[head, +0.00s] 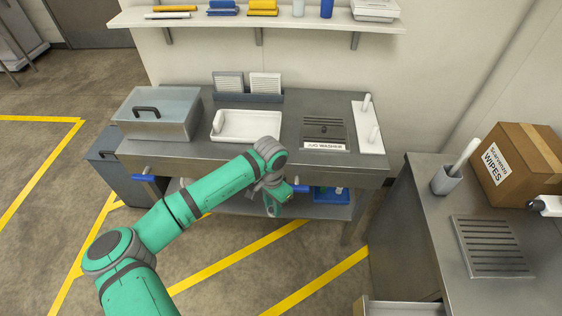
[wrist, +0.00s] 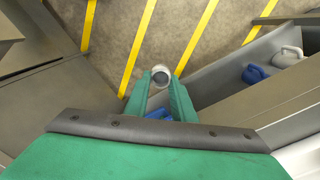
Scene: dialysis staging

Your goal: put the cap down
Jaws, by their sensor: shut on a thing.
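My gripper (head: 272,208) hangs in front of the steel table's front edge, low and near the lower shelf. In the wrist view my gripper (wrist: 161,80) is shut on a small round cap (wrist: 160,77), with a pale rim and a darker middle, held at the fingertips. The floor shows beyond the cap, so it is in the air. In the head view I cannot make out the cap at the gripper.
The steel table (head: 293,165) bears a lidded metal box (head: 160,112), a white tray (head: 262,137), a drain grate (head: 325,131) and a white board (head: 362,112) with pegs. A second counter (head: 430,225) stands right, with a carton (head: 515,165). Floor is clear in front.

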